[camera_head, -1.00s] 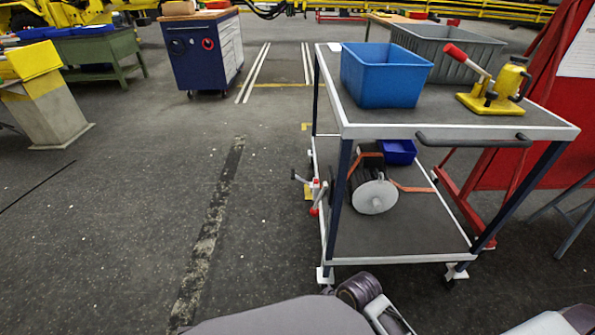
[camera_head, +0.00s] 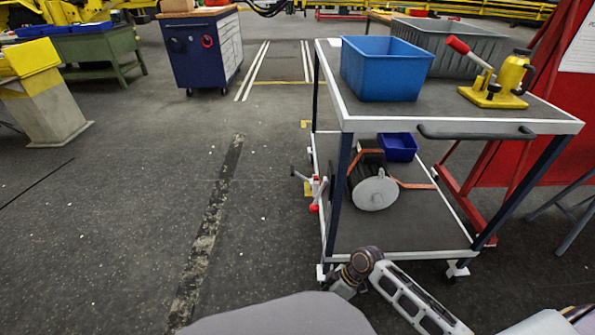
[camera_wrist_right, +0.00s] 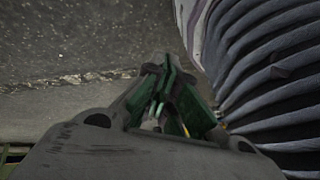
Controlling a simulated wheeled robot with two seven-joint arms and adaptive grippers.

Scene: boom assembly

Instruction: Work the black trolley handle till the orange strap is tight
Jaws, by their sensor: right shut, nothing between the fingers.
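The trolley's black handle (camera_head: 477,132) is a dark bar along the near edge of the trolley's top shelf. The orange strap (camera_head: 412,185) runs across a dark drum-like part with a pale round end (camera_head: 374,192) on the lower shelf. How tight the strap is, I cannot tell. A small lever fitting with red ends (camera_head: 315,190) sits at the trolley's left side. My right gripper (camera_wrist_right: 165,88) is shut and empty in the right wrist view, above grey floor and away from the handle and strap. My left gripper is not in view.
A small blue bin (camera_head: 397,147) is below. A red panel (camera_head: 540,140) stands right. Floor left of the trolley is clear.

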